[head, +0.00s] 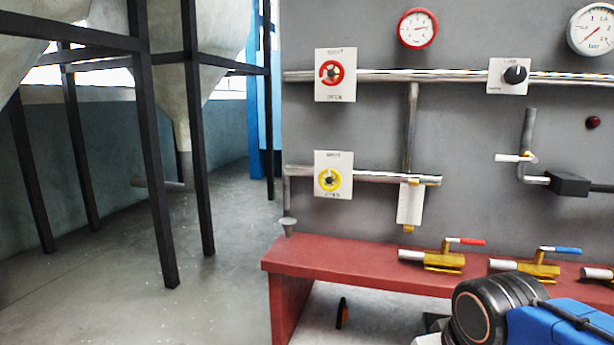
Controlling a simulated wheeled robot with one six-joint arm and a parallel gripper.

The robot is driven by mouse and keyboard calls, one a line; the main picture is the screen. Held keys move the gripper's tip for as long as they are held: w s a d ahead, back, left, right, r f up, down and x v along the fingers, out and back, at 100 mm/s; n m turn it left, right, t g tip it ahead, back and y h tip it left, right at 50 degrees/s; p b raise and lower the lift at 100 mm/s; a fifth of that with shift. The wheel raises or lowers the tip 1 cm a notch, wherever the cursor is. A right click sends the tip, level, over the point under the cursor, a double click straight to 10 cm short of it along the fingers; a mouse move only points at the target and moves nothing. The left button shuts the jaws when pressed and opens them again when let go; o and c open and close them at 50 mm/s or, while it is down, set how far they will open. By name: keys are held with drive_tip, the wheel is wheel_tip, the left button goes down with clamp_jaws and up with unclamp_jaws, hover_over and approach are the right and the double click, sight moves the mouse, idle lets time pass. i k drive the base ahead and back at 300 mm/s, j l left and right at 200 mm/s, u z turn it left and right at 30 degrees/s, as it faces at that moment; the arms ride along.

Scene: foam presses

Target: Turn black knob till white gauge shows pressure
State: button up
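The black knob (516,75) sits on a white plate on the grey wall panel, on the upper pipe at the right. The white gauge (592,28) is at the top right, partly cut off by the right edge of the picture. It is marked "bar" and has a thin red needle on a slant; the exact reading is too small to tell. My gripper is not in view. Only a part of my arm shows at the lower right, well below the knob, and nothing touches the knob.
A red-rimmed gauge (418,28), a red valve wheel (331,73) and a yellow valve wheel (330,180) are on the panel. A red bench (340,262) with brass lever valves (444,260) juts out below. Black frame legs (155,170) stand at the left; floor between is clear.

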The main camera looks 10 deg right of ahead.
sight(516, 74)
drive_tip(key=i+j+z, duration=0.15)
drive_tip(key=z, duration=0.3)
drive_tip(key=i+j+z, duration=0.2)
drive_tip(key=z, duration=0.25)
drive_tip(key=i+j+z, duration=0.1)
drive_tip(key=j+z, duration=0.2)
drive_tip(key=z, duration=0.15)
drive_tip(key=k, duration=0.65)
drive_tip(key=i+j+z, duration=0.25)
drive_tip(key=j, duration=0.35)
drive_tip(key=i+j+z, duration=0.1)
drive_tip(key=i+j, duration=0.15)
drive_tip(key=i+j+z, duration=0.15)
drive_tip(key=j, duration=0.2)
